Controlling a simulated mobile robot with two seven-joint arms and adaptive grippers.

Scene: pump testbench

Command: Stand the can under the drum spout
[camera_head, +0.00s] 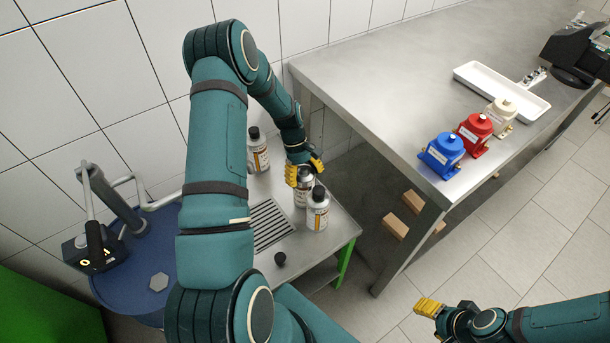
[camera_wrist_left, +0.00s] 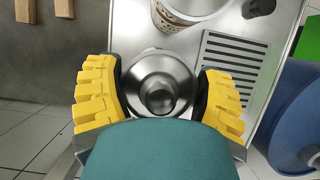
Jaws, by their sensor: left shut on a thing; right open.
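My left gripper (camera_head: 305,172) is shut on a metal can (camera_head: 303,191) with a grey top, at the far right part of the small steel stand. In the left wrist view the can's round shoulder and neck (camera_wrist_left: 160,80) sit between the yellow fingers (camera_wrist_left: 160,92). Whether its base touches the stand I cannot tell. The blue drum (camera_head: 135,270) stands at the left with a grey bent pipe (camera_head: 130,183) on top; the pipe's outlet end is hidden behind my left arm. My right gripper (camera_head: 430,308) is open and empty at lower right, over the floor.
A slotted grate (camera_head: 270,226) and a loose black cap (camera_head: 280,259) are on the stand (camera_head: 335,238). A steel bench (camera_head: 400,100) holds blue, red and beige pumps and a white tray.

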